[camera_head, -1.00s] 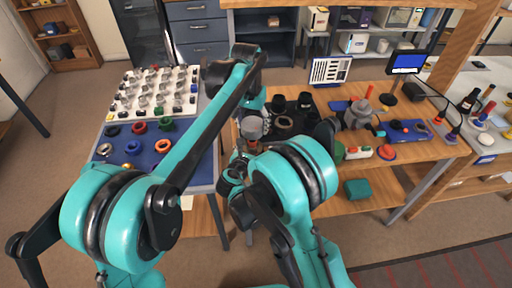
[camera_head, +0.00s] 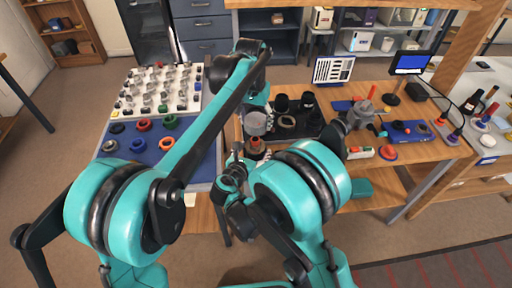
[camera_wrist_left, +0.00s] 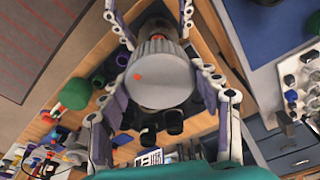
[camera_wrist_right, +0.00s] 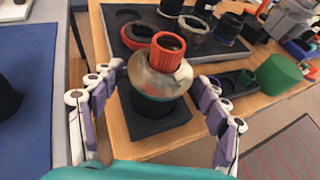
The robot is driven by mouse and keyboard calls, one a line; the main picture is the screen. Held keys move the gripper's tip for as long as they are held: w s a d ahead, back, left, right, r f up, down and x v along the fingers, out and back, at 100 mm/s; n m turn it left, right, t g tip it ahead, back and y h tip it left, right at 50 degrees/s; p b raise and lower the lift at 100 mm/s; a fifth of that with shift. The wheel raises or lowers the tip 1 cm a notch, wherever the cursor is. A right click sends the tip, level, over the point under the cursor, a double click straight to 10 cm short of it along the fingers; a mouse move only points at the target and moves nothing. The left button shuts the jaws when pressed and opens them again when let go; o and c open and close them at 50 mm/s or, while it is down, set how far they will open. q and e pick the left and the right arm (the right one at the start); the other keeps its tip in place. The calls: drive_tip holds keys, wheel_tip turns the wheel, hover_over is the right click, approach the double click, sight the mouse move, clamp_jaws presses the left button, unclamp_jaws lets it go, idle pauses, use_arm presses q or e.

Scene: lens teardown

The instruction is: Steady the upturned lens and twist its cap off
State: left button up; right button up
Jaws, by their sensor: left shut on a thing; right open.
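The grey ribbed cap (camera_head: 255,123) with a red dot on its top face is in my left gripper (camera_head: 257,108). In the left wrist view the cap (camera_wrist_left: 162,75) sits between my left gripper's fingers (camera_wrist_left: 160,90). The upturned lens (camera_wrist_right: 158,84) stands upright on a dark square pad (camera_wrist_right: 150,122), with an orange-red ribbed ring (camera_wrist_right: 168,52) on top and a dark body below. No cap touches it in the right wrist view; the cap is above it. My right gripper (camera_wrist_right: 152,100) is open, its fingers either side of the lens and apart from it.
A dark tray (camera_wrist_right: 122,38) with several lens parts lies behind the lens. A blue mat (camera_head: 172,150) with coloured rings and a white board of small parts (camera_head: 158,90) are at left.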

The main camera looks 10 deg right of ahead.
drive_tip(key=shift+r+p+v, duration=0.15)
drive_tip(key=shift+p+v, duration=0.1)
drive_tip(key=shift+v, duration=0.7)
drive_tip(key=shift+r+p+v, duration=0.15)
drive_tip(key=shift+p+v, duration=0.1)
drive_tip(key=shift+v, duration=0.65)
drive_tip(key=shift+w, duration=0.1)
